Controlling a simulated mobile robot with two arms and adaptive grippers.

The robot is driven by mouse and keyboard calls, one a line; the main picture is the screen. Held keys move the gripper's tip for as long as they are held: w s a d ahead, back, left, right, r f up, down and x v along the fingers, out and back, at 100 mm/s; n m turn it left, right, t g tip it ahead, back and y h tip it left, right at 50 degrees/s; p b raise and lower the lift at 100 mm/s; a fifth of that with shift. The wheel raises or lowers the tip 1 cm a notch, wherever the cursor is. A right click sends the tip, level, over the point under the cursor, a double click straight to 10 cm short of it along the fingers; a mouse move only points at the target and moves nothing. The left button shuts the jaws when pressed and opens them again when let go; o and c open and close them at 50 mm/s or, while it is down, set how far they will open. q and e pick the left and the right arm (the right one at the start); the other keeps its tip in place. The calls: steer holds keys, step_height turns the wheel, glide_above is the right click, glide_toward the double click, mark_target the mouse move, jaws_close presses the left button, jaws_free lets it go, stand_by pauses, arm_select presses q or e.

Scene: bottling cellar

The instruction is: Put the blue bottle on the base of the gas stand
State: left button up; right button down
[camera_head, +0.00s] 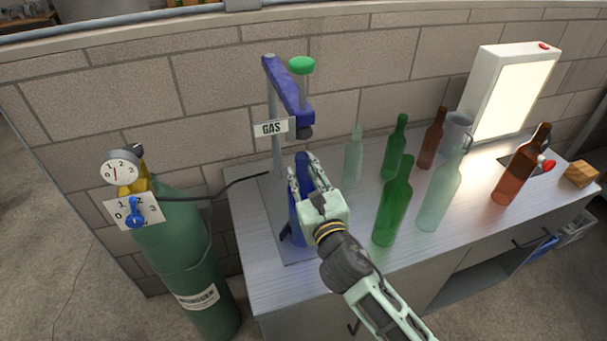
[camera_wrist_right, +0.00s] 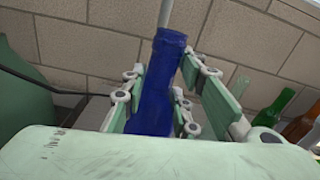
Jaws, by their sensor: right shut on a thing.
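The blue bottle (camera_head: 295,228) is upright at the gas stand, and my right gripper (camera_head: 303,178) is shut on it. In the right wrist view the blue bottle (camera_wrist_right: 158,88) stands between the pads of my right gripper (camera_wrist_right: 165,100). The gas stand has a grey post (camera_head: 276,140), a blue arm (camera_head: 287,88) with a green knob and a GAS sign (camera_head: 272,127). Its flat base (camera_head: 270,212) lies on the bench, below and beside the bottle. Whether the bottle's bottom touches the base is hard to tell. My left gripper is not in view.
Several green, clear and brown bottles stand right of the gripper, the green bottle (camera_head: 394,208) closest. A white light box (camera_head: 512,95) is at the back right. A green gas cylinder (camera_head: 180,245) with a gauge stands left of the bench (camera_head: 345,235). A black hose (camera_head: 225,190) runs to the stand.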

steer(key=c, duration=1.4)
jaws_free()
steer(key=shift+f, duration=0.1)
steer(key=shift+s, duration=0.1)
steer(key=shift+b+v, duration=0.9)
steer(key=shift+v, duration=5.05)
